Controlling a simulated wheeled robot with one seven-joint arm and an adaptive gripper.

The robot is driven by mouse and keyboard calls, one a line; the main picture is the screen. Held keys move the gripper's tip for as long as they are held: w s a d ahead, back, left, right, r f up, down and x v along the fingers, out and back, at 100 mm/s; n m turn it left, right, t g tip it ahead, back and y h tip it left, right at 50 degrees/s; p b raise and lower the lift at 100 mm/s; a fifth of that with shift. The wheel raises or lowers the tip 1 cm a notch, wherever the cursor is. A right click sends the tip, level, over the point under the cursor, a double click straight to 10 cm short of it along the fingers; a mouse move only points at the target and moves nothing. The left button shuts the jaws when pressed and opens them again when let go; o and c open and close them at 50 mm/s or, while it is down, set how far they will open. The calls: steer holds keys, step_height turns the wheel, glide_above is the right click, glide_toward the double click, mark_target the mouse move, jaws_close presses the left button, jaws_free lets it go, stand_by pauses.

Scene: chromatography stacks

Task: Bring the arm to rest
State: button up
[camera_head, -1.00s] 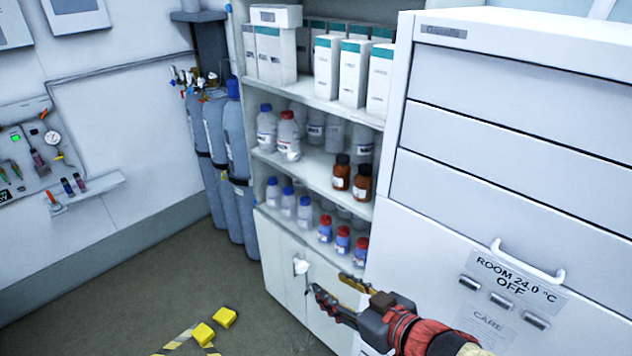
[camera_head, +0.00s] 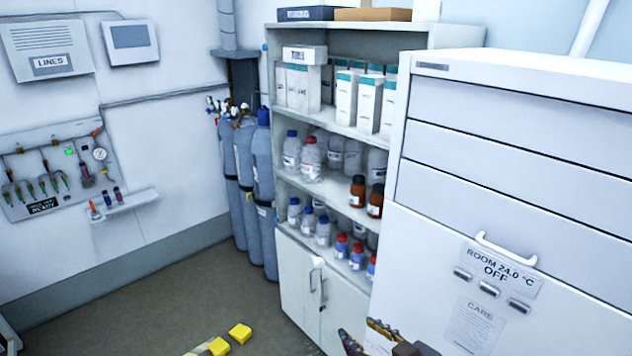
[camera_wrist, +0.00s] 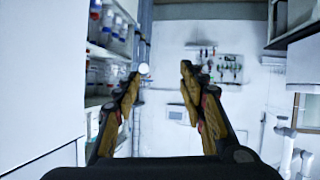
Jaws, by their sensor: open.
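My gripper (camera_wrist: 160,88) is open and empty in the wrist view. Its two fingers stand apart, with the far wall seen between them. In the head view only the finger ends of my gripper (camera_head: 368,337) show at the bottom edge, in front of the white drawer cabinet. The rest of my arm is outside the head view. The fingers touch nothing that I can see.
A white drawer cabinet (camera_head: 505,215) stands at right, close to my gripper. A shelf unit (camera_head: 300,235) with bottles and boxes stands beside it. Gas cylinders (camera_head: 262,175) stand in the corner.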

steer(key=s+d+f+m+g+h+b, duration=0.15)
steer(key=d+h, duration=0.25)
steer(key=d, duration=0.4)
steer(key=s+d+f+m+g+h+b, duration=0.1)
steer(key=d+f+m+h, duration=0.3)
steer(key=d, duration=0.5)
steer(key=s+a+f+m+g+y+b, duration=0.1)
steer(key=s+a+f+g+b, duration=0.2)
steer(key=s+a+f+b, duration=0.4)
steer(key=s+b, duration=0.3)
steer(key=b, duration=0.5)
steer(key=shift+s+a+f+y, duration=0.3)
steer(key=shift+s+a, duration=0.05)
steer(key=shift+m, duration=0.25)
